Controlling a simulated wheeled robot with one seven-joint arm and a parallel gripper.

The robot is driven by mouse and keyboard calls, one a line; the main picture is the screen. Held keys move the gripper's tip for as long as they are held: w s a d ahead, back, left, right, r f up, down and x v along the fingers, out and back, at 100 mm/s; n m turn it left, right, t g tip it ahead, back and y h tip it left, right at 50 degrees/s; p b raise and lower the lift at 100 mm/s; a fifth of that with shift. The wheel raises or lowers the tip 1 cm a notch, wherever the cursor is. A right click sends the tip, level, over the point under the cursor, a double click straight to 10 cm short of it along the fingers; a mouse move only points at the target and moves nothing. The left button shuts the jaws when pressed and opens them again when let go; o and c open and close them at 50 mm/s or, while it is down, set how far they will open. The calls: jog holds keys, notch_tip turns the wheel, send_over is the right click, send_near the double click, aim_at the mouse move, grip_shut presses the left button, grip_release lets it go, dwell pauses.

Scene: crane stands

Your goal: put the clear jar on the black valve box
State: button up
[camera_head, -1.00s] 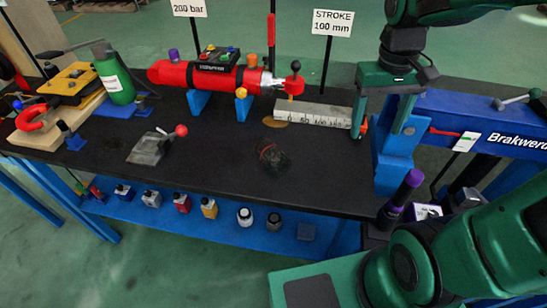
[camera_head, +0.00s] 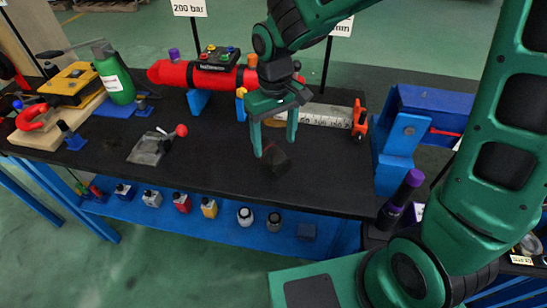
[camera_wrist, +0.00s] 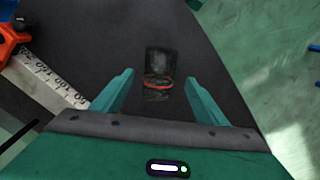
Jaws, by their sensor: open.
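The clear jar (camera_head: 277,164) is see-through and dark against the black table, with a red ring around it. It stands on the middle of the table, towards the front. In the wrist view the jar (camera_wrist: 161,62) shows between and beyond my fingertips. My gripper (camera_head: 273,147) is open and points down just above and around the jar's upper part; I cannot tell if it touches. The black valve box (camera_head: 213,60), with coloured buttons, sits on top of the red cylinder at the back of the table.
The red cylinder (camera_head: 165,72) rests on blue stands. A white ruler bar (camera_head: 327,115) and an orange-red clamp-like part (camera_head: 359,119) lie right of my gripper. A grey plate with a red-knobbed lever (camera_head: 150,147) is to the left. Signs on poles rise behind.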

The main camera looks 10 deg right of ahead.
aim_at(275, 151)
jog(key=shift+w+f, duration=0.1)
jog(key=shift+f, duration=2.55)
jog(key=c, duration=1.3)
jog(key=shift+o, duration=0.2)
jog(key=shift+r, duration=0.15)
